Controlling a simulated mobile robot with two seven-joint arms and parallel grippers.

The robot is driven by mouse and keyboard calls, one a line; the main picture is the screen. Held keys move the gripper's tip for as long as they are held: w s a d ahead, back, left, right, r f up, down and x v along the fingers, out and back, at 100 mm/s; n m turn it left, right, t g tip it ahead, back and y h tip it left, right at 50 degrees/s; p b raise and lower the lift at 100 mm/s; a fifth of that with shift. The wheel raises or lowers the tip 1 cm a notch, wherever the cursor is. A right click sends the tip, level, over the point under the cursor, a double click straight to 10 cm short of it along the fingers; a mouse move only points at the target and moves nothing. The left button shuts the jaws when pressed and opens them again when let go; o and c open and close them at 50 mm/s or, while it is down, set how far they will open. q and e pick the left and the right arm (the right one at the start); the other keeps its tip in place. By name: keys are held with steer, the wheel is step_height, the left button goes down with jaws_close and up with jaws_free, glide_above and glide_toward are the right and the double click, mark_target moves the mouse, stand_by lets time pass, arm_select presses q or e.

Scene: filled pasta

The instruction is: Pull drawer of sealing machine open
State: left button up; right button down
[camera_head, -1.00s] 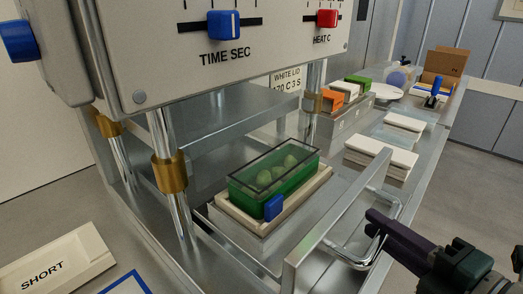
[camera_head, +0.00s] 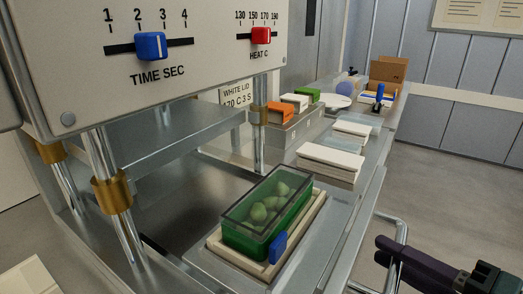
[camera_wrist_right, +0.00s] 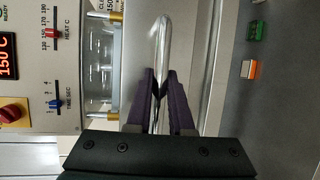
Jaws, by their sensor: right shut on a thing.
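The sealing machine (camera_head: 185,80) stands at the left, with blue and red sliders on its panel. Its drawer (camera_head: 340,235) is out to the right of the posts. On the drawer a lidded green tray of pale filled pasta (camera_head: 265,205) sits in a cream holder (camera_head: 305,222) with a blue tab (camera_head: 278,247). My right gripper (camera_head: 380,250) is shut on the metal drawer handle (camera_head: 398,230). In the right wrist view the handle bar (camera_wrist_right: 161,60) runs between the purple fingers (camera_wrist_right: 158,85). My left gripper is out of view.
Stacks of white lids (camera_head: 330,162) lie on the bench beyond the drawer. Behind them are a holder with orange, white and green blocks (camera_head: 295,105) and a cardboard box (camera_head: 388,70). Open floor (camera_head: 450,190) lies to the right.

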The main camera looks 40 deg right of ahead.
steer(key=c, duration=0.8)
jaws_free()
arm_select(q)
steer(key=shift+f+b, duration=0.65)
arm_select(e)
steer(key=s+r, duration=0.1)
steer(key=s, duration=0.8)
steer(key=shift+s+r, duration=0.35)
steer(key=shift+r, duration=0.05)
